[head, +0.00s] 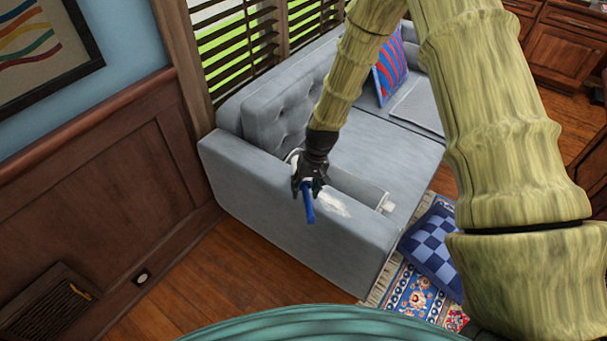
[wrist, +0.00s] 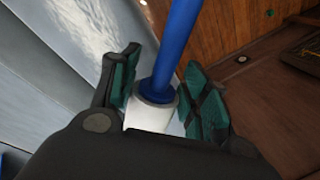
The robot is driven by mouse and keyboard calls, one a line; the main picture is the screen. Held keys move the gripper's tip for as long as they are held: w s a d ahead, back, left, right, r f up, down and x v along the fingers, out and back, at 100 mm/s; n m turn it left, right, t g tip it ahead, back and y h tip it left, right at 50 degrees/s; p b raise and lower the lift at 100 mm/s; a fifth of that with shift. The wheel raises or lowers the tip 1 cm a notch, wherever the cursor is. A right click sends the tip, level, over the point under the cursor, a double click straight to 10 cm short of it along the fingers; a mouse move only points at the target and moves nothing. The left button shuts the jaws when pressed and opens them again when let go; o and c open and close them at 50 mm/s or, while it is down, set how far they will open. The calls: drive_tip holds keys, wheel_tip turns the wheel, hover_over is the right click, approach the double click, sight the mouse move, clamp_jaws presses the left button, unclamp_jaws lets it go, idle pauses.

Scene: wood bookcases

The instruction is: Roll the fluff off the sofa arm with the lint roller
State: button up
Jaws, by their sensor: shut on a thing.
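The grey sofa arm (head: 260,205) runs across the middle of the head view. A patch of white fluff (head: 330,203) lies on its top, just right of my gripper (head: 311,183); the fluff also shows at the top left of the wrist view (wrist: 100,28). My gripper is shut on the lint roller (head: 308,206), over the sofa arm. In the wrist view, the roller's blue shaft (wrist: 178,45) and a white part (wrist: 152,116) are between my gripper's green-padded fingers (wrist: 162,80). I cannot tell whether the roller touches the fabric.
A small white object (head: 386,204) is at the inner side of the sofa arm. A striped cushion (head: 391,68) stands on the sofa. A panelled wall (head: 110,165) is at left.

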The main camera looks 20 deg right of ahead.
sight(302, 188)
drive_tip(key=shift+w+r+p, duration=0.1)
drive_tip(key=shift+r+p, duration=1.35)
drive_tip(key=shift+r, duration=0.8)
